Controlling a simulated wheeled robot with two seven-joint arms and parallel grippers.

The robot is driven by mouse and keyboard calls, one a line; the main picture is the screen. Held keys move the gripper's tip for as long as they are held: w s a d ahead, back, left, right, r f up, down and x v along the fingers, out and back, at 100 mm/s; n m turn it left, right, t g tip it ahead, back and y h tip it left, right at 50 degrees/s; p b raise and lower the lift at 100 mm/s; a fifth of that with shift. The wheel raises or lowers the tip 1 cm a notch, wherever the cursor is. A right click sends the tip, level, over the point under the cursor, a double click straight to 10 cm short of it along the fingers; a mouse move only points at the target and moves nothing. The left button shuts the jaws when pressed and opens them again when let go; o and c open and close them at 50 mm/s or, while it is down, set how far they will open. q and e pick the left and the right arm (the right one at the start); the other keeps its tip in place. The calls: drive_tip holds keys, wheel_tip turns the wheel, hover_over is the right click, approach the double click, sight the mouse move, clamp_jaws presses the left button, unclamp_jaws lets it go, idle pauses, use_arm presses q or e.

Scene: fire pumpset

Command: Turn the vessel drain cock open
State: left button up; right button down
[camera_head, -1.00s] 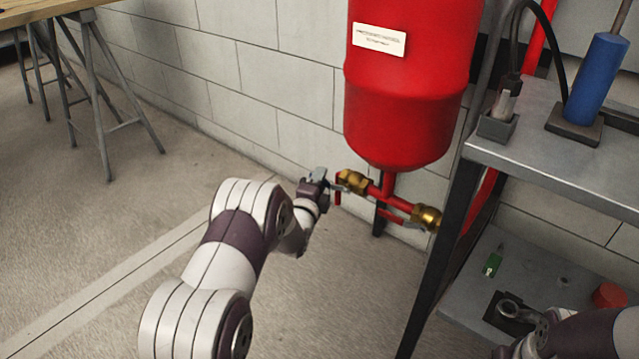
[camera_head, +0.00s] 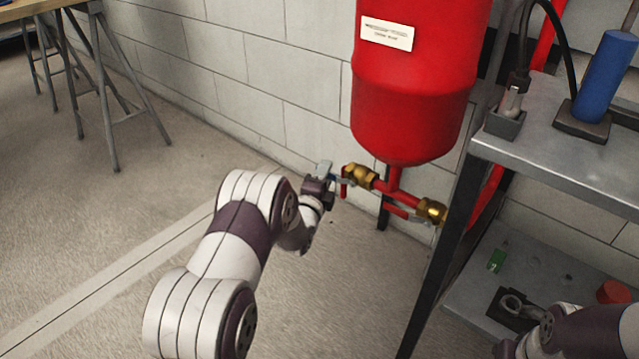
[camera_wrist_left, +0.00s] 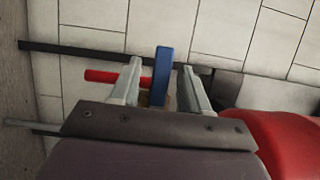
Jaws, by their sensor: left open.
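The red vessel (camera_head: 415,110) hangs by the wall, with red pipework and brass valves below it. The left brass valve (camera_head: 360,177) is beside my left gripper (camera_head: 328,171), which comes in from the left. In the left wrist view a blue lever (camera_wrist_left: 160,75) stands between the two open fingers, with gaps on both sides. A red lever (camera_wrist_left: 103,76) lies beyond the left finger. The right brass valve (camera_head: 430,210) is apart from this gripper. The cock's body is mostly hidden behind my gripper. My right arm shows at the lower right, its jaws unclear.
A grey metal bench (camera_head: 560,150) with a dark leg stands at the right, carrying a blue cylinder (camera_head: 604,75). Its lower shelf (camera_head: 545,265) holds a green item, a red item and a black part.

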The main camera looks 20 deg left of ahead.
use_arm(q)
drive_tip(key=s+p, duration=0.5)
drive_tip(key=s, duration=0.6)
drive_tip(key=shift+s+d, duration=0.25)
